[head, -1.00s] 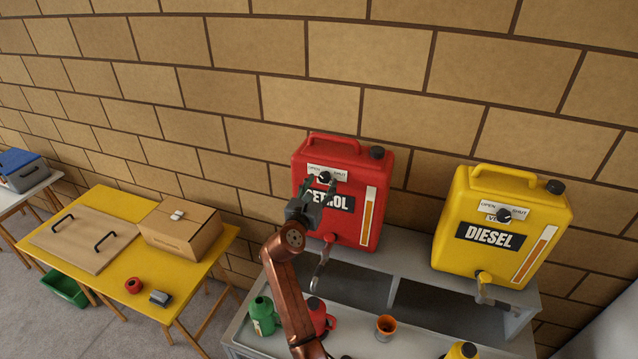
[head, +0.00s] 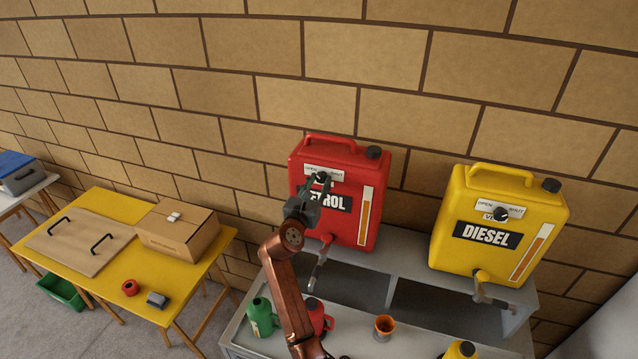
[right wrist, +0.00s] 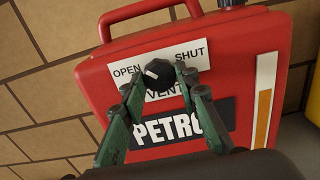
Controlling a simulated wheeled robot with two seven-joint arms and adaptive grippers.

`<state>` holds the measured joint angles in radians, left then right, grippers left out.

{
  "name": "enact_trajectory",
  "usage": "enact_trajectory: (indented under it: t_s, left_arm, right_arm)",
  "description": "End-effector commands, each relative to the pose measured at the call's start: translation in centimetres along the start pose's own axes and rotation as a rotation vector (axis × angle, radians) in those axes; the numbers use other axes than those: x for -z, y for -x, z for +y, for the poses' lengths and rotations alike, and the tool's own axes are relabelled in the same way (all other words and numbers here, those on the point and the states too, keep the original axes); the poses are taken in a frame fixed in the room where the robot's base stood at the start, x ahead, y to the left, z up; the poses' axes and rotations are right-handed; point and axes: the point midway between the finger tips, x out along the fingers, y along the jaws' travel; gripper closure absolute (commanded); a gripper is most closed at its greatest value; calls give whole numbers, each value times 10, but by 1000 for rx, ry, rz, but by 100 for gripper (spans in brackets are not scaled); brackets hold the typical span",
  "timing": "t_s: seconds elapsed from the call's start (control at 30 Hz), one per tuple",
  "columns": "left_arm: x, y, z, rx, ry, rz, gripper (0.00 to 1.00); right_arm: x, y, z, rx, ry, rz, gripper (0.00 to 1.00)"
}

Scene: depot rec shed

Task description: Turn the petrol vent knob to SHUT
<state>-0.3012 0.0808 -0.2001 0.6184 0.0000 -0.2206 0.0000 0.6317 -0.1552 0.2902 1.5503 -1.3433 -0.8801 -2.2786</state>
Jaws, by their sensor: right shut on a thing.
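The red petrol can (head: 372,165) stands upright on the grey shelf. Its black vent knob (right wrist: 160,73) sits on a white plate (right wrist: 190,62) with OPEN at left and SHUT at right. The knob's white mark is on its left side, toward OPEN. My right gripper (head: 321,180) is in front of the can, shut on the knob; the right wrist view shows one finger on each side of it. The fingers and wrist cover part of the PETROL label. The knob also shows small in the head view (head: 322,175). My left gripper is not in view.
A yellow diesel can (head: 548,222) with a similar knob stands to the right. Below are a green bottle (head: 262,318), a red bottle (head: 317,315) and an orange cup (head: 384,326). A yellow table (head: 110,205) with a cardboard box (head: 180,235) is at left.

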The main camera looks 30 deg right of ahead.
Motion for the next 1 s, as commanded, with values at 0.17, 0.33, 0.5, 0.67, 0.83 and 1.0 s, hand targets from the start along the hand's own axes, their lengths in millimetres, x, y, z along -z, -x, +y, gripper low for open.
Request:
enact_trajectory:
  t_s: [0.17, 0.33, 0.5, 0.67, 0.83, 1.0]
  left_arm:
    - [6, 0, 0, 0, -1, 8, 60]
    - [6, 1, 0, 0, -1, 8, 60]
    - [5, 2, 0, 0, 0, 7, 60]
    - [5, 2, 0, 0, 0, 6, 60]
    - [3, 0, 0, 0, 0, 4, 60]
    - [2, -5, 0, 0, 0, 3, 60]
  right_arm:
    - [0, 0, 0, 0, -8, 0, 96]
    - [0, 0, 0, 0, -54, 1, 96]
    - [0, 0, 0, -1, -153, 0, 96]
    - [0, 0, 0, 0, -287, -1, 96]
    - [1, 0, 0, 0, -450, 0, 96]
    - [1, 0, 1, -1, -613, 0, 96]
